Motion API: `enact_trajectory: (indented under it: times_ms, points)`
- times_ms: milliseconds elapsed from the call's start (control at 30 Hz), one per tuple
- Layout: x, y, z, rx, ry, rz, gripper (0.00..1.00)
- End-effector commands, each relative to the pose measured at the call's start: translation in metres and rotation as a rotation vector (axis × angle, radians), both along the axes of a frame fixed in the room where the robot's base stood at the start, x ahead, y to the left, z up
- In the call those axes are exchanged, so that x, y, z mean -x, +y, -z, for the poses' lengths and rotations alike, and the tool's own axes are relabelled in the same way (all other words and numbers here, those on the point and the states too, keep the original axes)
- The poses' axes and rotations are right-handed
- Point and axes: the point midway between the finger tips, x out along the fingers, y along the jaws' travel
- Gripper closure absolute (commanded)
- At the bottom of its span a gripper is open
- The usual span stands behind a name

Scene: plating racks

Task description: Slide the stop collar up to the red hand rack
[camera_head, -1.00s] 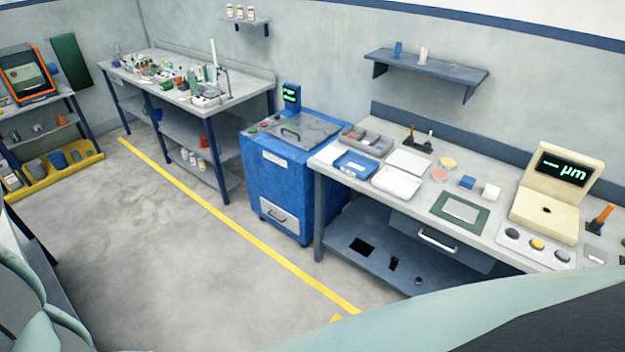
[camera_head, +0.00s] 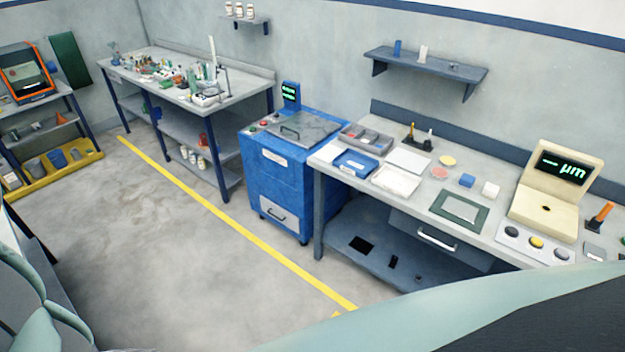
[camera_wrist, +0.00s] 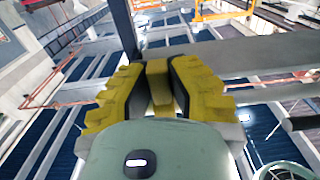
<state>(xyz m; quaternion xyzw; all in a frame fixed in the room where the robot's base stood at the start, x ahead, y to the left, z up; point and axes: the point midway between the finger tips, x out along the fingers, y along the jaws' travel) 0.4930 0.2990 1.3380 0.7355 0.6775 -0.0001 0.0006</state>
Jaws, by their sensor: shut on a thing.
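In the wrist view my gripper (camera_wrist: 158,90) has its two yellow, ridged fingers closed on a small ochre block (camera_wrist: 158,70). The block looks like part of the stop collar, but most of it is hidden between the fingers, so I cannot be sure. A grey beam (camera_wrist: 225,60) passes just beyond the fingertips. Thin red bars (camera_wrist: 55,82) show at the left of the wrist view; I cannot tell whether they belong to the red hand rack. The gripper and its held piece are not in the head view.
In the head view a grey bench (camera_head: 330,172) with trays and a gauge (camera_head: 545,208) stands at the right. A blue cabinet (camera_head: 275,185) and a cluttered bench (camera_head: 150,82) stand farther left. The floor (camera_head: 170,270) is clear around a yellow line.

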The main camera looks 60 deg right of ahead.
Motion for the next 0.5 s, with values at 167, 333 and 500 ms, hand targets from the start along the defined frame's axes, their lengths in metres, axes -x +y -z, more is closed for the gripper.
enact_trajectory:
  times_ms: [167,333,500]
  points:
    - [0.034,0.004,0.000,0.001,0.002,-0.012,1.00]
    - [0.073,0.007,0.001,0.001,0.002,-0.015,1.00]
    - [0.109,0.010,0.002,0.000,0.003,-0.016,1.00]
